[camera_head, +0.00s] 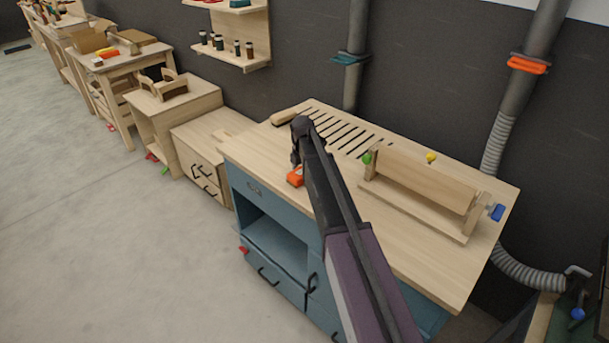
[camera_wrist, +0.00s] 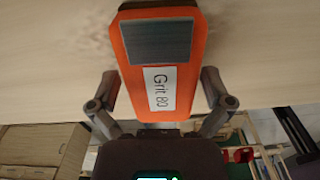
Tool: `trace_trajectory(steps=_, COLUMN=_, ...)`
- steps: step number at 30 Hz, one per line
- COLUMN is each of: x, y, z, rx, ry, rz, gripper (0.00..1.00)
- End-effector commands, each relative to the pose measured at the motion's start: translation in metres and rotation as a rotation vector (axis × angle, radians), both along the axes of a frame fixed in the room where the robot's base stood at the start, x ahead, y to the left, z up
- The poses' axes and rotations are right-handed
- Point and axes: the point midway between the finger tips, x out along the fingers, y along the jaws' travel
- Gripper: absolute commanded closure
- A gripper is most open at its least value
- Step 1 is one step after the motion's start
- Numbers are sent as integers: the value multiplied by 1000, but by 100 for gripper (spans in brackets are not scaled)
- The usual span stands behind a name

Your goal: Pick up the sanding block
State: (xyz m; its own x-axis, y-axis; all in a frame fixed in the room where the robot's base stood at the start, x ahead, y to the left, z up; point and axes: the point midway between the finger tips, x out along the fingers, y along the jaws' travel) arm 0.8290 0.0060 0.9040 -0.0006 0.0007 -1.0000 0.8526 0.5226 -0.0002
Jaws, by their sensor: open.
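The sanding block (camera_wrist: 191,88) is orange, with a dark grey pad and a white label reading "Grit 80". It fills the upper middle of the wrist view. In the head view the orange block (camera_head: 295,177) lies on the wooden top of the blue workbench (camera_head: 430,262), near its front edge, and is partly hidden by my arm. My gripper (camera_wrist: 158,84) is open, with one finger on each side of the block's near end. I cannot tell whether the fingers touch it. My gripper also shows in the head view (camera_head: 296,163), right at the block.
A wooden clamp-like fixture (camera_head: 420,184) with green, yellow and blue knobs stands on the bench's right part. A slotted area (camera_head: 345,132) and a wooden piece (camera_head: 291,115) lie at the back. Grey ducts (camera_head: 515,90) run along the wall. Wooden cabinets (camera_head: 195,150) stand to the left.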

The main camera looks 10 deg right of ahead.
Motion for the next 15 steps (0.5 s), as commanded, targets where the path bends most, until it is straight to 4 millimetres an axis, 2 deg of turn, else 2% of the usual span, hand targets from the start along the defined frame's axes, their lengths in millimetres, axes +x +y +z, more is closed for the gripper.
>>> trace_trajectory(steps=1, x=0, y=0, z=0, rx=0, ry=0, rz=0, gripper=3)
trace_trajectory(steps=6, x=0, y=0, z=0, rx=0, ry=0, rz=0, gripper=53)
trace_trajectory(steps=8, x=0, y=0, z=0, rx=0, ry=0, rz=0, gripper=69)
trace_trajectory(steps=15, x=0, y=1, z=0, rx=0, ry=0, rz=1, gripper=69)
